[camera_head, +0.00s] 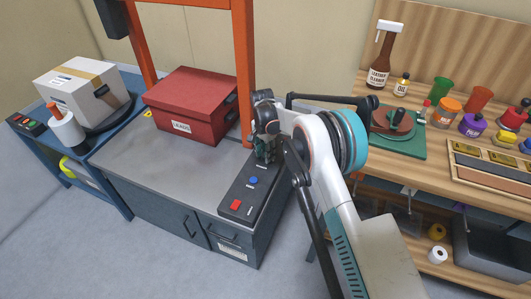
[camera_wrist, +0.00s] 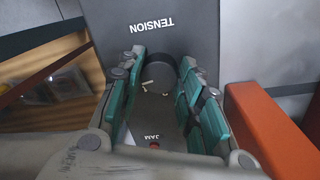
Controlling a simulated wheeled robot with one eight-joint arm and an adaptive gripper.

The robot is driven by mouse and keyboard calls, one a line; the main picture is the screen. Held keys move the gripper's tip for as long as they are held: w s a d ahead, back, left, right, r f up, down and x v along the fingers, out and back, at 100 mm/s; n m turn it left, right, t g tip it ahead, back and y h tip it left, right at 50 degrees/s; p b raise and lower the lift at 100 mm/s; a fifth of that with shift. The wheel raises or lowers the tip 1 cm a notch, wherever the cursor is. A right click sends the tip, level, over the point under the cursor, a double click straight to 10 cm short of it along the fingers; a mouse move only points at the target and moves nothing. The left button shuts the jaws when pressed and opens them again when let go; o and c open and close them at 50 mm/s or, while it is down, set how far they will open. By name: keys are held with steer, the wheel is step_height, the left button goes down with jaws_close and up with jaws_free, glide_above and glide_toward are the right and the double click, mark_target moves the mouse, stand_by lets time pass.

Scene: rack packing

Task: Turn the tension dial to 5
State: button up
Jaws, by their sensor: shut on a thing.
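The tension dial (camera_wrist: 160,76) is a dark round knob in the wrist view, below the upside-down TENSION label (camera_wrist: 152,25). My gripper (camera_wrist: 163,62) has its teal-padded fingers on either side of the dial and is shut on it. Small white marks show by the dial, but I cannot read its setting. In the head view my gripper (camera_head: 265,156) is at the far end of the dark control panel (camera_head: 243,194), and the dial is hidden there.
A blue button (camera_head: 253,180) and a red button (camera_head: 236,205) sit on the panel's near part. The orange frame (camera_head: 243,70) rises close beside my gripper. A red box (camera_head: 192,105) stands left on the grey machine top. A wooden bench (camera_head: 450,180) with bottles is at right.

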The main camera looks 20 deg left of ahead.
steer(key=shift+m, duration=0.7)
steer(key=o, duration=1.1)
steer(key=r, duration=1.2)
steer(key=shift+w+a, duration=0.25)
steer(key=shift+a, duration=0.1)
